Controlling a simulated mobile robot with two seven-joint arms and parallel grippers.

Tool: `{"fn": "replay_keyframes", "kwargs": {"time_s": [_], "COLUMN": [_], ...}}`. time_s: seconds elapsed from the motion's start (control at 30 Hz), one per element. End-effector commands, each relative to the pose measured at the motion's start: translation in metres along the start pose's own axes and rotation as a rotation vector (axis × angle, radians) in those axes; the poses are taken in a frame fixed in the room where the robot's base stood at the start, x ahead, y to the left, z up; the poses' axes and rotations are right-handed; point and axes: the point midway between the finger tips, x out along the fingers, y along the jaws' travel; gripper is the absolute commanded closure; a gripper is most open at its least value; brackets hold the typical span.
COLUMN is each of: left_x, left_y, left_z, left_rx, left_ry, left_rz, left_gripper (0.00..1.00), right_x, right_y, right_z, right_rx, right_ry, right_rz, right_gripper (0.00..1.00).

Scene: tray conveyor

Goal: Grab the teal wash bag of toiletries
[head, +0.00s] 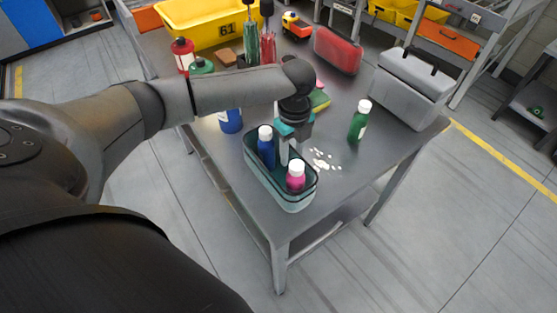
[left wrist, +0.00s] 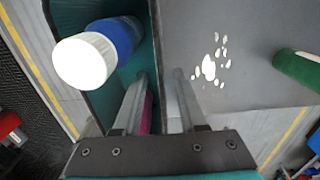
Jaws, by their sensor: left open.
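The teal wash bag (head: 268,186) is an open-topped oblong tub near the table's front corner. It holds a blue bottle (head: 266,150) with a white cap and a pink bottle (head: 296,180) with a white cap. My left gripper (head: 289,158) points down at the bag's far long rim, between the two bottles. In the left wrist view its fingers (left wrist: 160,78) are apart, with the bag's wall between them: one finger inside, one outside. The blue bottle (left wrist: 122,38) stands left of the fingers. The pink bottle is mostly hidden there. My right gripper is not in view.
A green bottle (head: 359,120) and white spots (head: 322,160) are right of the bag. A grey case (head: 412,88), a red case (head: 337,50) and a yellow bin (head: 202,22) stand farther back. Another blue container (head: 231,121) stands behind left. The table ends close in front of the bag.

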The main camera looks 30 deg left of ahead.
Motion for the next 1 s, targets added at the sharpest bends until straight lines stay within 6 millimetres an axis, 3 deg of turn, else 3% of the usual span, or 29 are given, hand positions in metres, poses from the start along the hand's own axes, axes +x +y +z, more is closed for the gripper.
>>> {"fn": "replay_keyframes", "kwargs": {"time_s": [0.17,0.5,1.0], "left_x": [-0.0004,-0.0008,-0.0004], "left_y": [-0.0001,-0.0003,-0.0002], "left_z": [-0.0002,-0.0002,-0.0002], "left_rx": [0.001,0.001,0.001], "left_ry": [0.0,0.0,0.0], "left_rz": [0.0,-0.001,-0.001], "left_gripper": [0.61,0.99,1.0], "right_x": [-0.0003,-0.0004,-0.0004], "right_y": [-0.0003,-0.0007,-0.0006], "right_z": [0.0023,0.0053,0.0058], "right_rx": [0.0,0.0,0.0], "right_ry": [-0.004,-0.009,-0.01], "right_rz": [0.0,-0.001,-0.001], "right_gripper": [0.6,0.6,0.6]}}
